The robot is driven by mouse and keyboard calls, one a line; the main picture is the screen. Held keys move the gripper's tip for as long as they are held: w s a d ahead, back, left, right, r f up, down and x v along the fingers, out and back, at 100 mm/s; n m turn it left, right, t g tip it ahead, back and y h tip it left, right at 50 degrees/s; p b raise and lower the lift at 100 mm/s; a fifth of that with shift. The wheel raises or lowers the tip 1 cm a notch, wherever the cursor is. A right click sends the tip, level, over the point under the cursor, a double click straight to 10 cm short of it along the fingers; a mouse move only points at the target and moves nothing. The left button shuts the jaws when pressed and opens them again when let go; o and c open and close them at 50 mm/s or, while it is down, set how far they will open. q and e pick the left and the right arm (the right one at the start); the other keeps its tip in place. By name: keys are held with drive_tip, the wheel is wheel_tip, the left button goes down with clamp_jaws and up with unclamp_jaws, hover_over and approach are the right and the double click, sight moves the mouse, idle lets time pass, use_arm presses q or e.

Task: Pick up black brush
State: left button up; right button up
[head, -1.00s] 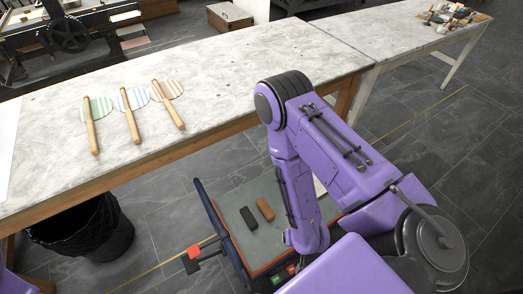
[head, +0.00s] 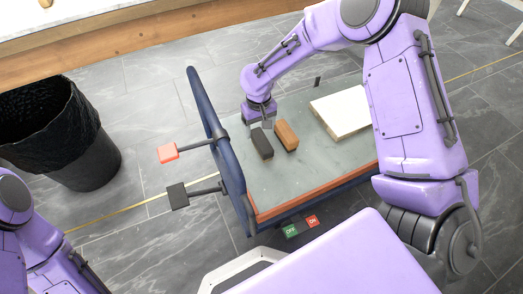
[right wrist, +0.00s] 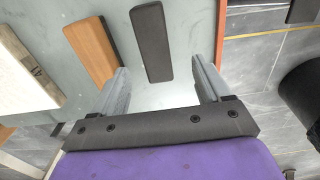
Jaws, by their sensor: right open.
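The black brush (head: 262,144) is a dark, oblong block lying flat on the grey-green top of a cart. In the right wrist view the black brush (right wrist: 152,42) lies just beyond the fingertips, between their lines. My right gripper (head: 261,124) is above the cart at the brush's far end, pointing down. In the right wrist view my right gripper (right wrist: 159,72) is open, with nothing between its fingers. Whether a finger touches the brush cannot be told. My left arm shows at the lower left, but its gripper is out of view.
A brown block (head: 287,135) lies close beside the black brush. A pale slab (head: 342,110) is farther right on the cart (head: 275,186). The cart has a blue handle (head: 229,165) on the left. A black bin (head: 92,160) stands at left, below the worktable edge (head: 130,50).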

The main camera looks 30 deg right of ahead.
sight(262, 140)
drive_tip(key=f+b, duration=0.1)
drive_tip(key=f, duration=0.2)
drive_tip(key=f+b, duration=0.1)
drive_tip(key=f, duration=0.2)
drive_tip(key=f+b, duration=0.2)
drive_tip(key=f, duration=0.1)
drive_tip(key=shift+s+d+f, duration=0.1)
drive_tip(key=shift+d+f, duration=0.2)
drive_tip(key=shift+d, duration=0.1)
drive_tip(key=shift+r, duration=0.1)
